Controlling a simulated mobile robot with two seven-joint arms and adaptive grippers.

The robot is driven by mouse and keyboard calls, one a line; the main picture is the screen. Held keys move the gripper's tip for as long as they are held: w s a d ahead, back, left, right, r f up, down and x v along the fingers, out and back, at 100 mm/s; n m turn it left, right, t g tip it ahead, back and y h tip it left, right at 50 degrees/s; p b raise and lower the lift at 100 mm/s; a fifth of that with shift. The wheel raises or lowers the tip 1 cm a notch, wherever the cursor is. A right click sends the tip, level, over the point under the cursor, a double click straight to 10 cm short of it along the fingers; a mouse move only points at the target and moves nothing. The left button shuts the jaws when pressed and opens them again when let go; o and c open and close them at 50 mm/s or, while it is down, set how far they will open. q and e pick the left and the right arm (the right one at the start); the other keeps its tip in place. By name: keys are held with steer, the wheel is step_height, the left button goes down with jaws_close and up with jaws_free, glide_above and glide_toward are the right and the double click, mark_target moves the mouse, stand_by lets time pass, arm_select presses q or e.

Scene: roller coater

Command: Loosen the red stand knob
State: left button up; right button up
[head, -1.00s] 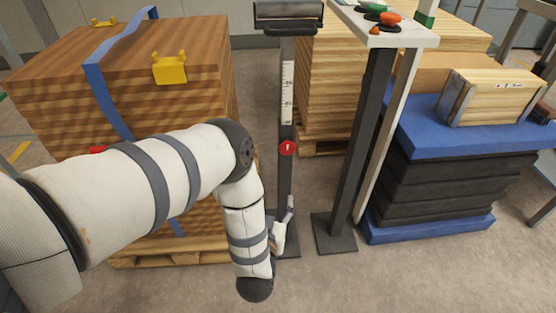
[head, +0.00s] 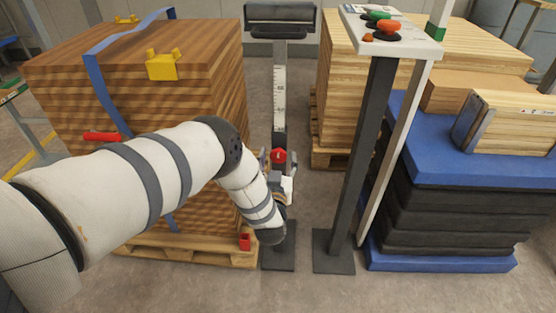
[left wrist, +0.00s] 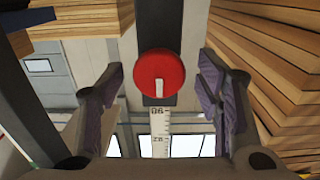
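The red stand knob (head: 278,155) sits on the dark upright post of the roller stand (head: 279,130), below a white measuring scale. In the left wrist view the round red knob (left wrist: 159,73) has a pale pointer mark at its lower middle. My left gripper (head: 275,170) is at the post, just below and in front of the knob. In the left wrist view its two fingers (left wrist: 160,88) are spread wide, one on each side of the knob, with clear gaps and no visible contact. My right gripper is not in view.
A strapped stack of wooden boards (head: 180,90) on a pallet stands close on the left. A control pedestal (head: 365,150) with green and red buttons stands to the right. Blue and black layered stacks (head: 450,200) lie beyond it. The floor in front is clear.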

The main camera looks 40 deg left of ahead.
arm_select(q)
steer(key=c, duration=1.1)
steer(key=shift+o, duration=0.2)
steer(key=shift+n, duration=0.3)
steer(key=n, duration=0.3)
steer(key=shift+n, duration=0.4)
steer(key=n, duration=0.5)
steer(key=n+b, duration=0.1)
steer(key=n, duration=0.4)
steer(key=shift+f+n, duration=0.1)
steer(key=shift+n, duration=0.3)
steer(key=shift+d+n+b, duration=0.1)
steer(key=shift+n+b, duration=0.2)
steer(key=shift+n, duration=1.6)
